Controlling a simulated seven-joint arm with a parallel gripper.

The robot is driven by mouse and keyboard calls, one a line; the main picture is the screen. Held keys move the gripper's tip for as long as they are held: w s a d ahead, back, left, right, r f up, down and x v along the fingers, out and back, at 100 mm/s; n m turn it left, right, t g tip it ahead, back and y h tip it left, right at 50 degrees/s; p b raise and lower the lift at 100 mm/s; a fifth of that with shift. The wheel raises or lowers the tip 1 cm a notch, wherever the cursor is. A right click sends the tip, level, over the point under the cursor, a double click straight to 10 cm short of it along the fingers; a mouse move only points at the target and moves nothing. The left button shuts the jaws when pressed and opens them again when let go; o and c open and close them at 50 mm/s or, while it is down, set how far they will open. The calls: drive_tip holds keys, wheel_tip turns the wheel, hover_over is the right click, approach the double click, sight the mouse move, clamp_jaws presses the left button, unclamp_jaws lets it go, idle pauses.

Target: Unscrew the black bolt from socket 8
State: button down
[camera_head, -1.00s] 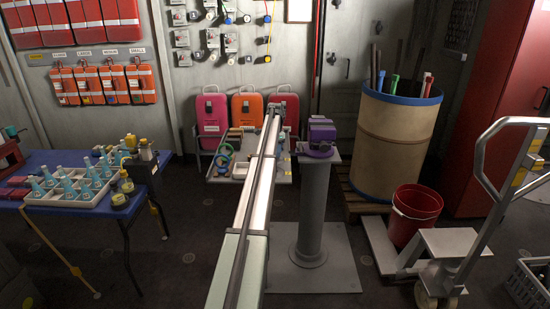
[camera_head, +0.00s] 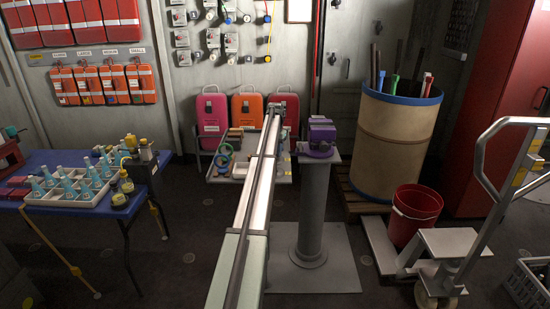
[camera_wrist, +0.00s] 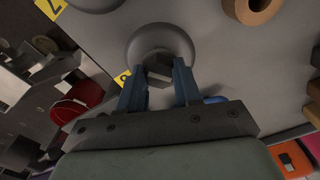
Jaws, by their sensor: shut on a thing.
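In the wrist view my gripper (camera_wrist: 160,77) has its two blue fingers closed on either side of a dark, faceted bolt head (camera_wrist: 154,89). The bolt head sits at the near edge of a round grey socket (camera_wrist: 160,39) on a grey panel. A yellow label (camera_wrist: 123,77) beside the left finger is partly covered, so its number is hard to read. How far the bolt is seated in the socket cannot be told. In the head view my arm runs away towards the wall, and the bolt cannot be made out there.
In the wrist view a brown ring-shaped socket (camera_wrist: 262,9) stands at upper right, a yellow label 7 (camera_wrist: 51,7) at upper left, and a blue item (camera_wrist: 214,99) just right of the fingers. A purple-topped grey pedestal (camera_head: 313,210) stands right of my arm, a blue table (camera_head: 60,225) left.

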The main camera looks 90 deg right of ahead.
drive_tip(key=n, duration=0.4)
drive_tip(key=shift+n, duration=0.3)
drive_tip(key=n, duration=0.4)
drive_tip(key=shift+r+n, duration=0.1)
drive_tip(key=shift+n, duration=0.3)
drive_tip(key=n, duration=0.9)
drive_tip(key=shift+n, duration=0.4)
